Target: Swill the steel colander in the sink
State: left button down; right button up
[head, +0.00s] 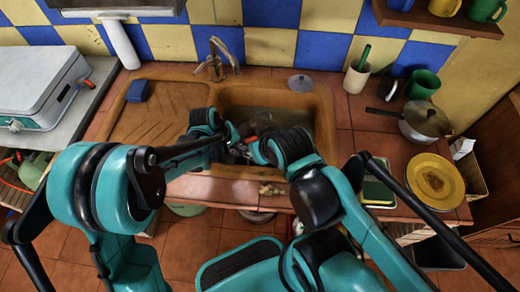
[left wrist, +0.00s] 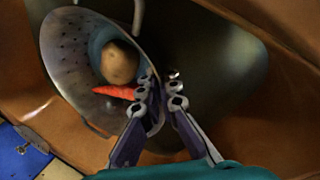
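The steel colander (left wrist: 72,62) is in the left wrist view, a grey perforated bowl that looks tilted inside the brown sink (head: 323,105). A round brown potato-like thing (left wrist: 119,62) and an orange-red carrot-like piece (left wrist: 118,92) lie in it. My left gripper (left wrist: 161,82) has its fingers close together at the colander's near right rim and appears shut on it. In the head view my left gripper (head: 236,147) is over the sink, and the arms hide most of the colander. My right gripper (head: 254,150) is beside it at the basin; its fingers are too hidden to read.
A tap (head: 216,60) stands behind the sink. The drainboard (head: 160,110) on the left holds a blue sponge (head: 138,91). To the right are a lidded pan (head: 424,122), a yellow plate (head: 435,181), a green mug (head: 423,84) and a utensil cup (head: 356,79).

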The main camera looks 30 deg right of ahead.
pick_arm(q)
jog(key=shift+r+p, duration=2.05)
jog(key=shift+r, duration=1.3)
notch_tip(320, 180, up, 10)
jog(key=p, duration=0.7)
